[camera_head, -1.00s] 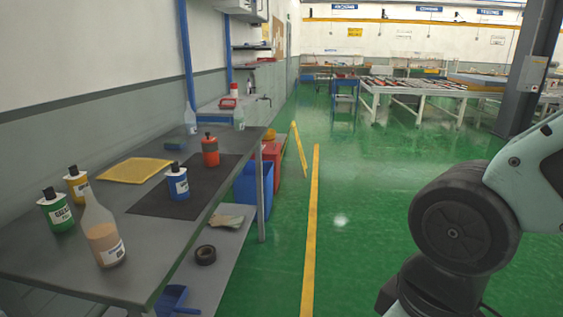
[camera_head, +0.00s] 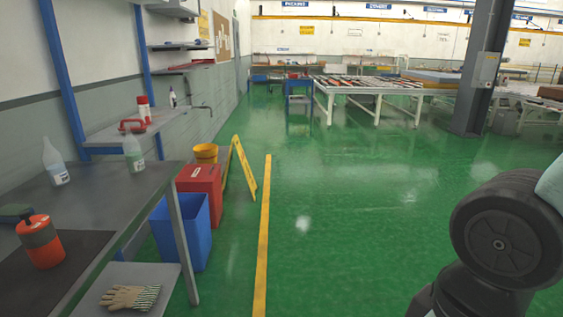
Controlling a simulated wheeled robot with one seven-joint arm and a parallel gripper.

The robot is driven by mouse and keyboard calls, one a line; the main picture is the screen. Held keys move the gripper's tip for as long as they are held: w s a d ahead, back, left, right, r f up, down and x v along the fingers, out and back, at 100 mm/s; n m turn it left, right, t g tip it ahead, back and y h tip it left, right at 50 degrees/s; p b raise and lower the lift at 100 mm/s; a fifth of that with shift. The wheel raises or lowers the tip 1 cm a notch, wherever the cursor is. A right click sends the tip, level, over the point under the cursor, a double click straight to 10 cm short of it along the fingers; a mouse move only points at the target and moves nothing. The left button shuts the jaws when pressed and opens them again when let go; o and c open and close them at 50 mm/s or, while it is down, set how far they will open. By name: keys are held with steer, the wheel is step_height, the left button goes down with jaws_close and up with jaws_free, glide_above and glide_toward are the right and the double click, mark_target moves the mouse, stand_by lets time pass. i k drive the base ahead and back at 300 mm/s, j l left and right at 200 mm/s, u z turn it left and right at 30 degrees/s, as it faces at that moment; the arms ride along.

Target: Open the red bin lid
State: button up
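The red bin (camera_head: 202,190) stands on the green floor beyond the blue bin, right of the workbench. Its lid (camera_head: 197,171) looks closed, with a pale label on the front edge. The blue bin (camera_head: 190,229) hides part of its near side. My arm shows at the lower right, far from the bin. My gripper is outside the picture.
The grey workbench (camera_head: 107,196) fills the left side, with a red-orange bottle (camera_head: 40,241) on it and gloves (camera_head: 130,297) on its lower shelf. A yellow bucket (camera_head: 206,153) and yellow floor sign (camera_head: 244,167) stand beyond the red bin. Open floor lies right of the yellow line (camera_head: 263,230).

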mark_target(191, 174)
steer(key=i+u, duration=0.2)
steer(key=i, duration=1.8)
steer(key=i+u, duration=0.2)
steer(key=i, duration=0.4)
steer(key=i+l+u, duration=0.15)
steer(key=i, duration=0.5)
steer(key=i+l+u, duration=0.2)
steer(key=i, duration=0.4)
steer(key=i+j+u, duration=0.15)
steer(key=i+u, duration=0.65)
steer(key=i+l+u, duration=0.15)
steer(key=i+u, duration=0.25)
